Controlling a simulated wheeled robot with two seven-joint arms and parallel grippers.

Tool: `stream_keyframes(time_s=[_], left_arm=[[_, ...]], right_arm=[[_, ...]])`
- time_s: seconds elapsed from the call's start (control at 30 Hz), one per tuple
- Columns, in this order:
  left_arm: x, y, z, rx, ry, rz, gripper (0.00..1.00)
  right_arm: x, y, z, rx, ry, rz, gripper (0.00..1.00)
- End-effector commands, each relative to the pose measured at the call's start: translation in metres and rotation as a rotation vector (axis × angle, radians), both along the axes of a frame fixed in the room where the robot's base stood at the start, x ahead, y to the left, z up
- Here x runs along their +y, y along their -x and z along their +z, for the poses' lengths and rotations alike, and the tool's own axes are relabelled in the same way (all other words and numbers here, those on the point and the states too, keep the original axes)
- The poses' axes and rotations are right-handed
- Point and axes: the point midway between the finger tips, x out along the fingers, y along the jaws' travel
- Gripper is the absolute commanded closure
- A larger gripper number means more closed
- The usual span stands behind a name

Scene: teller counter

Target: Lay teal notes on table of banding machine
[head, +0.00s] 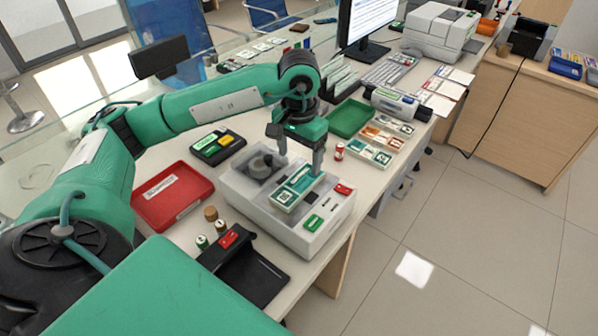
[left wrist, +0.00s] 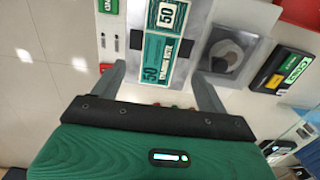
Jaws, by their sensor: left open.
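The teal notes (head: 293,190), a bundle marked 50 with a pale band, lie on top of the white banding machine (head: 328,232). In the left wrist view the teal notes (left wrist: 158,52) rest on the machine's grey metal table (left wrist: 193,50). My left gripper (head: 299,168) points down over the notes, its fingers spread wide. In the left wrist view the open fingers of my left gripper (left wrist: 160,80) are on either side of the notes' near end, with gaps on both sides. My right gripper does not show.
A red tray (head: 172,197) and a black card-like device (head: 218,147) lie left of the machine. A black stand (head: 245,272) is in front. A green tray (head: 350,118) and a note tray (head: 383,139) stand behind, near a small red can (head: 339,151).

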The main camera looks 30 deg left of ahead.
Motion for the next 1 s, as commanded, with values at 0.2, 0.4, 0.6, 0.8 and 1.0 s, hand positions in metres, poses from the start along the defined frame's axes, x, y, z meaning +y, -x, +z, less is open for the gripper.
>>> stream_keyframes(time_s=[0.2,0.4,0.6,0.8,1.0], left_arm=[[-0.001,0.0,0.033,-0.001,0.001,-0.001,0.24],[0.0,0.0,0.042,0.001,-0.001,-0.001,0.24],[0.0,0.0,0.042,0.002,-0.001,-0.001,0.24],[0.0,0.0,0.042,0.002,0.0,-0.001,0.24],[0.0,0.0,0.042,0.002,0.0,-0.002,0.24]], right_arm=[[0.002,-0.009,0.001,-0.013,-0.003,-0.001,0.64],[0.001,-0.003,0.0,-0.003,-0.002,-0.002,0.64],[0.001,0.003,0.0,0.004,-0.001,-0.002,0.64],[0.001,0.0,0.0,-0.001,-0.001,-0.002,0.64],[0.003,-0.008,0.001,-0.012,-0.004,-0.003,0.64]])
